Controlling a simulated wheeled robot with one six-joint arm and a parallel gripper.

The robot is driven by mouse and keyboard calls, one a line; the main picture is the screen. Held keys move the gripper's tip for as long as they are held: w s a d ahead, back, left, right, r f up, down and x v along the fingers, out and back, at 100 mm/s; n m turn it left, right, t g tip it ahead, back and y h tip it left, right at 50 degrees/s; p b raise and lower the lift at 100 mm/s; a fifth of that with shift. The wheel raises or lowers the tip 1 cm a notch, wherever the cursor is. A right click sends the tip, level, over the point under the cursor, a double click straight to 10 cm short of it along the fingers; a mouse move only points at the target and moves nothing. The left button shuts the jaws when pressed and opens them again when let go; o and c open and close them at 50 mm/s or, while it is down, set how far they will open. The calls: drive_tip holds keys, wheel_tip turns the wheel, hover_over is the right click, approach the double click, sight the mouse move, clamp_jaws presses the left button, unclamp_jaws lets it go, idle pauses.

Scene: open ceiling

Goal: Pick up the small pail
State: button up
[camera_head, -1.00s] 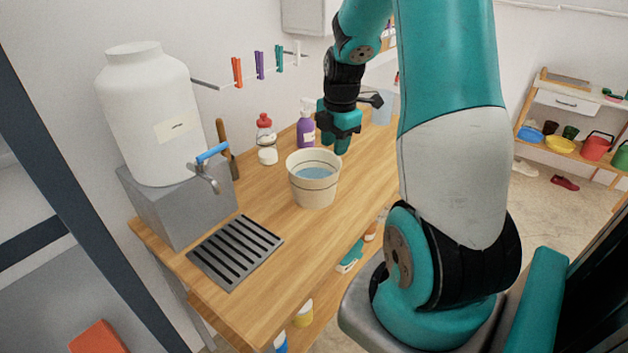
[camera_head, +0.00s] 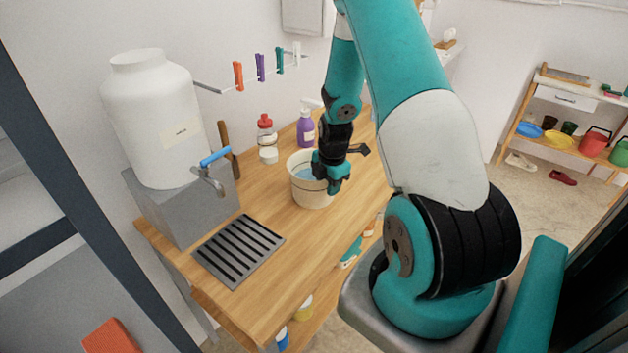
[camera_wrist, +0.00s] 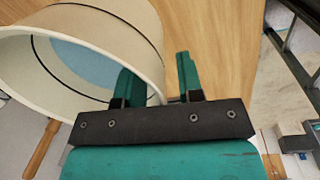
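The small pail (camera_head: 305,193) is cream-coloured with a dark band and stands upright on the wooden table. Blue water shows inside it. In the wrist view the pail (camera_wrist: 150,25) fills the upper left. My gripper (camera_head: 334,188) is at the pail's right rim. In the wrist view my gripper (camera_wrist: 157,84) is open, with one finger over the inside of the pail and the other outside it. The pail's wall lies between the fingers, nearer the left one. In the head view my gripper hides part of the rim.
A white jug (camera_head: 150,115) with a blue-handled tap stands on a grey block at the left. A red-capped bottle (camera_head: 266,135) and a purple bottle (camera_head: 306,128) stand behind the pail. The table right of the grate is clear.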

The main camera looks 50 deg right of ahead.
clamp_jaws()
drive_tip(key=shift+s+a+f, duration=0.1)
idle(1.3)
